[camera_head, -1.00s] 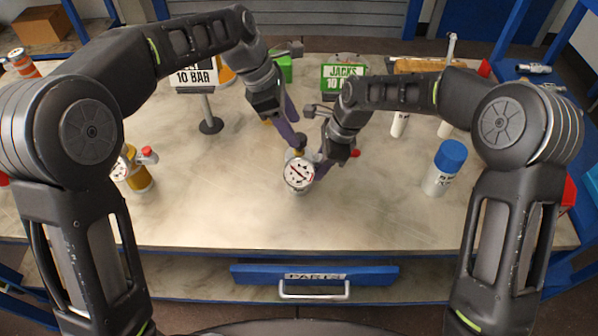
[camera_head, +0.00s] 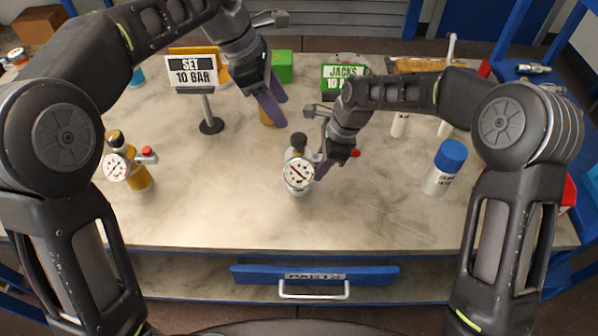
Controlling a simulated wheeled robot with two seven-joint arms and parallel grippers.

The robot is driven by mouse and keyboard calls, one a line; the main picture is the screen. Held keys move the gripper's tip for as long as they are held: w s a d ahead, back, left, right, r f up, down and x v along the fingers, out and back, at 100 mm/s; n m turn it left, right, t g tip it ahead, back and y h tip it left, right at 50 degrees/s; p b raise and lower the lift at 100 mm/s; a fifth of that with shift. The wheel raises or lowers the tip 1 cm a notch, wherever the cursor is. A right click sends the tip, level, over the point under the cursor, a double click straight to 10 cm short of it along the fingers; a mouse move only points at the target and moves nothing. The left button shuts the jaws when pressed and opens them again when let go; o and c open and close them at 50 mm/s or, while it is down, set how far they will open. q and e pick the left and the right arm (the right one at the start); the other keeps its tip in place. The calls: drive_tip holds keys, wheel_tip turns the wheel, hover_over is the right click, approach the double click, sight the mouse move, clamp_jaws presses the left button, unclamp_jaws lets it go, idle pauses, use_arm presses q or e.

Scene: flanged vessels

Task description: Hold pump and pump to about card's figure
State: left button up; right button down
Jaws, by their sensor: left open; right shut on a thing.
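A pump with a white round gauge (camera_head: 298,174) and a dark knob on top (camera_head: 298,142) stands upright at the middle of the bench. My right gripper (camera_head: 322,165) is shut on this pump from the right; its fingers are partly hidden behind the gauge. The gauge figures are too small to read. My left gripper (camera_head: 275,108) is open and empty, above and left of the pump, apart from it. The card (camera_head: 191,73) on a stand reads "SET 10 BAR". A second, yellow pump with a gauge (camera_head: 117,167) stands at the left.
A green sign (camera_head: 344,78) reading "JACKS 10", partly covered, stands behind my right arm. A white bottle with a blue cap (camera_head: 446,167) stands at right. A green block (camera_head: 283,66) is at the back. The front bench is clear above the PARTS drawer (camera_head: 314,275).

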use_arm(q)
drive_tip(key=v, duration=0.4)
drive_tip(key=shift+r, duration=0.1)
use_arm(e)
drive_tip(key=c, duration=1.2)
unclamp_jaws()
drive_tip(key=shift+o, duration=0.2)
drive_tip(key=v, duration=1.2)
drive_tip(key=shift+w, duration=0.1)
use_arm(q)
drive_tip(key=shift+s, duration=0.1)
